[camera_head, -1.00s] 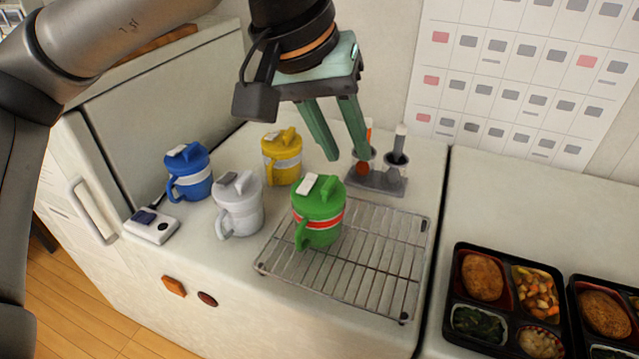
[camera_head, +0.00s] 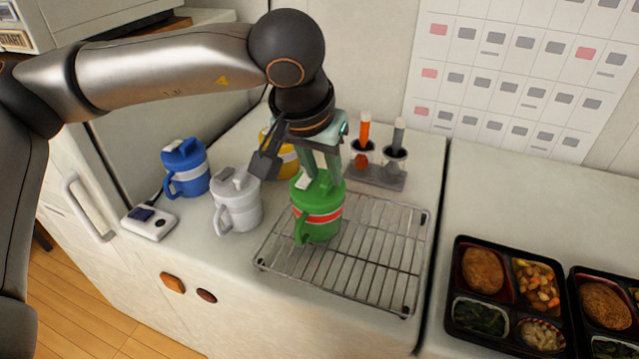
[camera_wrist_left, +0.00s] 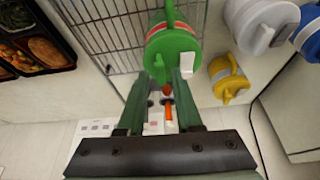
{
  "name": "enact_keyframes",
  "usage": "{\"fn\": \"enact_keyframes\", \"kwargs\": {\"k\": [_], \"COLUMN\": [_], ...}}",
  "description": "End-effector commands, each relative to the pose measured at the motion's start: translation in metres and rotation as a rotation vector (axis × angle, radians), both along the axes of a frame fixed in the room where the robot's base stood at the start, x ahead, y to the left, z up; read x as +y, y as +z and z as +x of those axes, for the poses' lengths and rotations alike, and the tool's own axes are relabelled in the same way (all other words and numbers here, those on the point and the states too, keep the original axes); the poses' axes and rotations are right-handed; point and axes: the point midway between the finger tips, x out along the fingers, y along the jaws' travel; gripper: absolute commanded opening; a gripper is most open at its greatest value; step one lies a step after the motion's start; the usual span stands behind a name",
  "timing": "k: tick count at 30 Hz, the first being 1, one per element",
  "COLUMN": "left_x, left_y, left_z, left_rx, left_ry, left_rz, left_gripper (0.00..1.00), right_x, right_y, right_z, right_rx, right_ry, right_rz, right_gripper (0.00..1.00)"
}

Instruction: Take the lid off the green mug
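The green mug (camera_head: 316,222) with a red and white band stands upright on a wire rack. Its green lid (camera_head: 303,188) is on, with a pale tab on top. My left gripper (camera_head: 322,177) points down at the lid from above, and its fingers partly hide the lid's top. In the left wrist view, the lid (camera_wrist_left: 168,46) lies just past the fingertips of the gripper (camera_wrist_left: 165,82). The fingers are apart, with a small raised green part of the lid showing between the tips. I cannot tell whether they touch it. My right gripper is not in view.
A white mug (camera_head: 238,206), a blue mug (camera_head: 186,170) and a yellow mug (camera_head: 287,160), partly hidden, stand left of the wire rack (camera_head: 375,262). A holder (camera_head: 378,177) with two upright tools stands behind. Bento trays (camera_head: 462,290) lie on the right.

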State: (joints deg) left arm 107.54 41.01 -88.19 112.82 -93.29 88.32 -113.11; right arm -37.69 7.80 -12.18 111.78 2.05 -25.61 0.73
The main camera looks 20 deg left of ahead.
Motion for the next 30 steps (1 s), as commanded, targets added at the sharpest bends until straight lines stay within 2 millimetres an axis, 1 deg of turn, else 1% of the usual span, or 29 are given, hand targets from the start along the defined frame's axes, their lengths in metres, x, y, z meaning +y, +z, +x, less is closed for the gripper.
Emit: {"fn": "enact_keyframes", "kwargs": {"k": [1,3,6,13,22,30], "left_x": [0.000,-0.001,-0.001,-0.001,-0.001,-0.001], "left_y": [-0.007,-0.015,-0.022,-0.023,-0.022,-0.022], "left_z": [0.003,0.007,0.009,0.010,0.010,0.010], "left_rx": [0.003,0.001,0.000,-0.001,-0.001,-0.001], "left_ry": [0.000,0.001,0.001,0.001,0.000,0.000], "left_rz": [0.001,-0.001,0.000,-0.001,-0.001,-0.001], "left_gripper": [0.34,0.34,0.34,0.34,0.00,0.00], "right_x": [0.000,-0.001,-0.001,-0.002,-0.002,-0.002], "right_y": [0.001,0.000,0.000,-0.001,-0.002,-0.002], "right_z": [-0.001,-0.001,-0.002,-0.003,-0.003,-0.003], "right_rx": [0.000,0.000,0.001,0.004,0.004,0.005], "right_ry": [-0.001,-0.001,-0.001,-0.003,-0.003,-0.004], "right_rz": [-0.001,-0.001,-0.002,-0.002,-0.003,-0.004], "right_gripper": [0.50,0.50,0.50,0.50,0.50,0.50]}}
